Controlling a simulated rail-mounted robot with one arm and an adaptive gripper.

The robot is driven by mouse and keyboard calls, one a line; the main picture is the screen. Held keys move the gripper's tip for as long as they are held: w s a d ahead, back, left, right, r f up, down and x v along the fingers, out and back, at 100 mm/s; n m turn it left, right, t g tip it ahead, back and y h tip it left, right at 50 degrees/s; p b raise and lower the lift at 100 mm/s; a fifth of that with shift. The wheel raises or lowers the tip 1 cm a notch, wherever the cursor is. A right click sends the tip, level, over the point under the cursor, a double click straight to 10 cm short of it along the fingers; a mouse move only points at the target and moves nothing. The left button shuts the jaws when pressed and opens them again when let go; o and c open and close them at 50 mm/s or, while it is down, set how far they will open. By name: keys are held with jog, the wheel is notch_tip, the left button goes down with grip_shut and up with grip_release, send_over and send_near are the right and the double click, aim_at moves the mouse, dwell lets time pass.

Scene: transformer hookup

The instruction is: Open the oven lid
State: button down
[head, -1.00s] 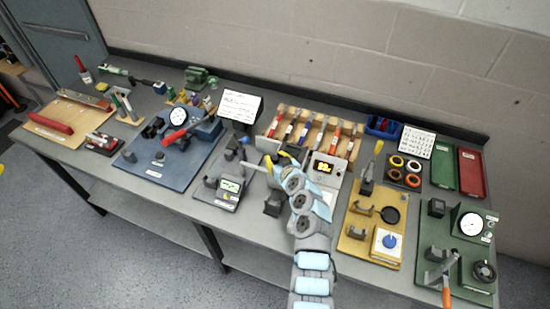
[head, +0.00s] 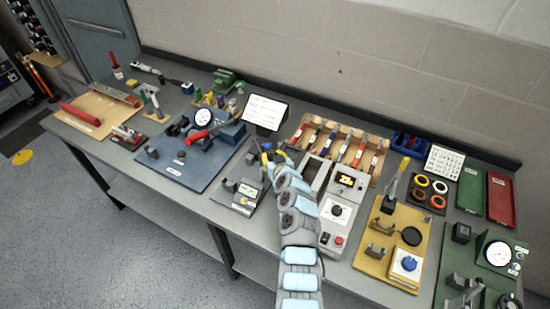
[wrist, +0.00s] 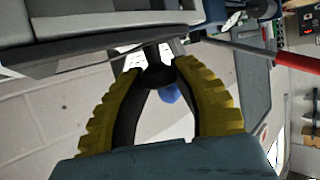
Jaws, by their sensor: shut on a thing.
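The oven (head: 337,212) is a light grey box with an orange lit display and a dial, right of my arm in the head view. A dark recess (head: 317,172) with a pale rim shows at its back left. My gripper (head: 268,157) is left of this recess, partly covered by my arm links. In the wrist view my yellow ridged fingers (wrist: 160,75) are closed around a dark round knob (wrist: 157,76). A grey slab-like part (wrist: 90,28) spans the top left there. The lid is largely hidden in the head view, so its exact angle cannot be told.
A small grey meter stand (head: 240,196) and a blue board (head: 180,165) lie left of my arm. A wooden rack of tools (head: 345,143) stands behind the oven. A yellow board (head: 383,247) is to its right. A white sign (head: 264,113) stands behind my gripper.

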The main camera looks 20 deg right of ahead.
jog(key=c, duration=0.8)
grip_release()
jog(key=shift+s, duration=0.15)
jog(key=shift+s+r, duration=0.15)
jog(key=shift+v, duration=1.3)
jog(key=shift+s+r, duration=0.15)
jog(key=shift+s, duration=0.25)
jog(key=shift+v, duration=3.95)
jog(key=shift+d, duration=0.1)
